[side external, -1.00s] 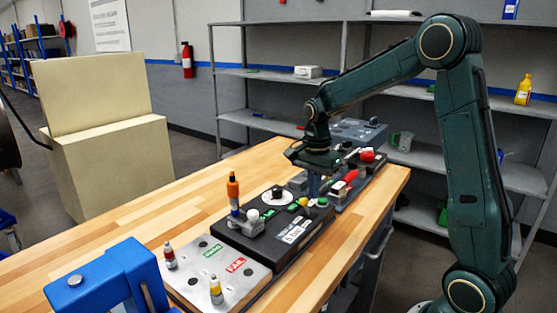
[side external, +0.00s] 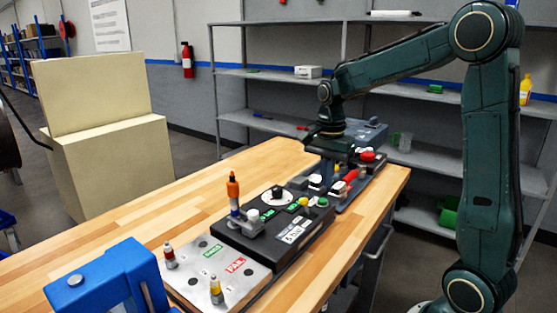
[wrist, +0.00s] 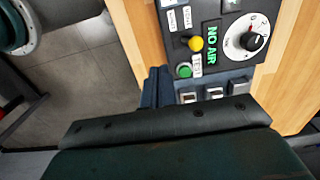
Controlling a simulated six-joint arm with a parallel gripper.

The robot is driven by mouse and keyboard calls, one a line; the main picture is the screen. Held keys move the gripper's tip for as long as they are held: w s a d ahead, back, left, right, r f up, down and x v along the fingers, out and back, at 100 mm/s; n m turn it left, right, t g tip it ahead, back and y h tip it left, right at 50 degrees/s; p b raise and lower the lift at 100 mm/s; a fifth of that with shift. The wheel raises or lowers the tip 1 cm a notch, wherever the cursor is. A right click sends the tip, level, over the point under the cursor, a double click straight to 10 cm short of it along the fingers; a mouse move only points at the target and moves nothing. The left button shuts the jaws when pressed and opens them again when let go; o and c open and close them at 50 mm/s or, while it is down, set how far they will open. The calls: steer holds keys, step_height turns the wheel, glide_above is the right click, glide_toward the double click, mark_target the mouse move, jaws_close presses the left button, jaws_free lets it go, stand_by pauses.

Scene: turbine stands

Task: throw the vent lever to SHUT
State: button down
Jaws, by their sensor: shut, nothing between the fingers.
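My gripper (side external: 327,178) is shut and empty, pointing down over the far panel (side external: 345,200). In the wrist view its closed fingers (wrist: 157,90) are beside the edge of the panels, left of a row of small switches (wrist: 214,93). A red handle (side external: 350,176) lies just right of the gripper in the side view; I cannot tell for sure that it is the vent lever. No SHUT marking is legible. The gripper body hides part of the panel in the wrist view.
The black panel carries a NO AIR label (wrist: 211,43), a dial (wrist: 247,37), a yellow button (wrist: 196,44) and a green button (wrist: 184,71). A red knob (side external: 367,156) sits behind.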

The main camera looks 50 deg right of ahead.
step_height(320, 180, up, 7)
steer(key=shift+w, duration=0.4)
